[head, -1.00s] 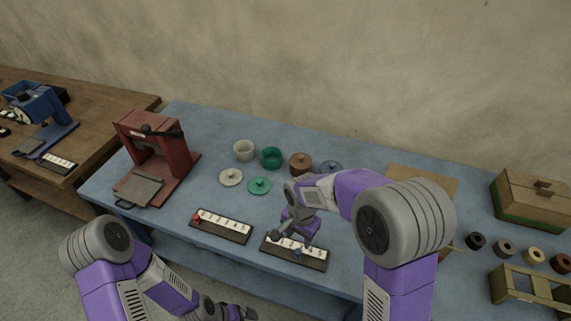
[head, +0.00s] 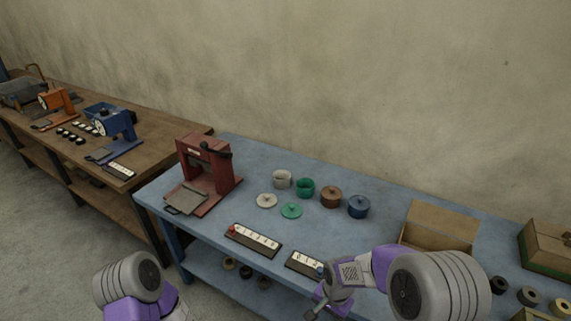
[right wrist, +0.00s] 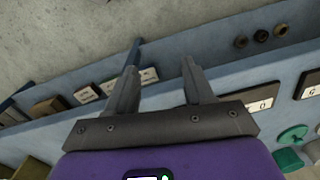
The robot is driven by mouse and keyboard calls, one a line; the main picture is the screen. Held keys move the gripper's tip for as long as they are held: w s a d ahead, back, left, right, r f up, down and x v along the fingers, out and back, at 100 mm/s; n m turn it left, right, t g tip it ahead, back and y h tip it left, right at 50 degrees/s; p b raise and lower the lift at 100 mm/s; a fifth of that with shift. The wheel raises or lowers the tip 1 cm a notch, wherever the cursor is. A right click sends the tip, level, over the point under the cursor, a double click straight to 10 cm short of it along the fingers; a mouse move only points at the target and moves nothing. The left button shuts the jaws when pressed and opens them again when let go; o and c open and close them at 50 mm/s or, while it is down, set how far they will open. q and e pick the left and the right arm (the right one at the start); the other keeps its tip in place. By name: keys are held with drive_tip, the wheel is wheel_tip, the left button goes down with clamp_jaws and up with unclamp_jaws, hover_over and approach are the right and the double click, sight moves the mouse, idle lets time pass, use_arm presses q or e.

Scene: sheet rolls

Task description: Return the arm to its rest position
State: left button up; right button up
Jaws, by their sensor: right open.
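My right arm comes in from the lower right of the head view. Its gripper (head: 318,309) is low at the front edge of the blue table, on the near side of the right label strip (head: 305,263). In the right wrist view the two fingers (right wrist: 160,78) stand apart with nothing between them. Beyond them are the table's front edge and the lower shelf. Of my left arm only a grey and purple joint shows at the lower left of the head view; its gripper is out of view.
The left label strip (head: 253,240) has a red piece at its end. A red press (head: 207,170), several pots including a blue one (head: 358,207), loose lids and an open cardboard box (head: 440,226) stand on the table. Rolls (right wrist: 261,37) lie on the lower shelf.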

drive_tip(key=s+a+f+n+y, duration=0.1)
drive_tip(key=s+f+n+y, duration=0.2)
drive_tip(key=s+f, duration=1)
wheel_tip(320, 180, down, 3)
drive_tip(key=shift+a+r+n+t, duration=0.1)
drive_tip(key=shift+a+n+t, duration=0.3)
drive_tip(key=shift+n, duration=0.5)
idle(1.3)
